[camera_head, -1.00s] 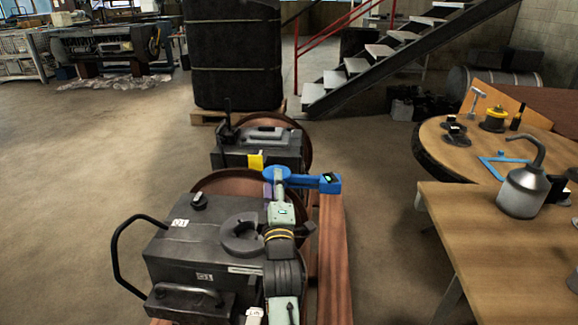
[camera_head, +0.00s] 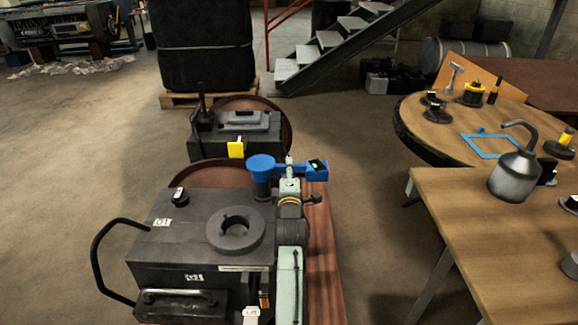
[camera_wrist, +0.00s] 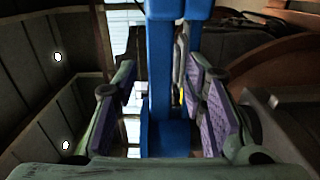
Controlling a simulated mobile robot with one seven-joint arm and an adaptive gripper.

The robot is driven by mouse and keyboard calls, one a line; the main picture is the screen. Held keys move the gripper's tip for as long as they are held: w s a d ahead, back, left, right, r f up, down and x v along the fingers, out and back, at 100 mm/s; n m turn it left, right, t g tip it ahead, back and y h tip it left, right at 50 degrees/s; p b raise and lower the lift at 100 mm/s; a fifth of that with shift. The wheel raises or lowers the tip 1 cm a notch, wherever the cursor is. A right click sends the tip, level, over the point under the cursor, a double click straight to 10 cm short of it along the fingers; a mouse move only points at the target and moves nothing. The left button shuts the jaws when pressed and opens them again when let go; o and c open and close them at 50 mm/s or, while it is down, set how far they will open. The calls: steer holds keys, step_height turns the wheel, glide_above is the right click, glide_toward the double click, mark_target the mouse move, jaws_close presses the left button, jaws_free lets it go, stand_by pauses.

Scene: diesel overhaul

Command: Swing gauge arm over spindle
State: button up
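The blue gauge arm (camera_head: 290,169) lies crosswise beyond the near dark machine, with a round blue head at its left end and a small lit display at its right end. A dark upright cylinder (camera_head: 262,188) shows under the round head; I cannot tell if it is the spindle. My gripper (camera_head: 289,172) is at the middle of the gauge arm, largely hidden behind my own wrist. In the wrist view my gripper's purple finger pads (camera_wrist: 170,108) stand apart on either side of a blue bar (camera_wrist: 168,80), with gaps visible on both sides.
The near machine (camera_head: 160,235) has a dark ring (camera_head: 235,230) on top and a black handle at left. A second machine (camera_head: 232,140) with a yellow tag stands behind. Wooden tables (camera_head: 450,215) with an oil can (camera_head: 515,172) are at right. Floor between is clear.

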steer(key=shift+w, duration=1)
jaws_close()
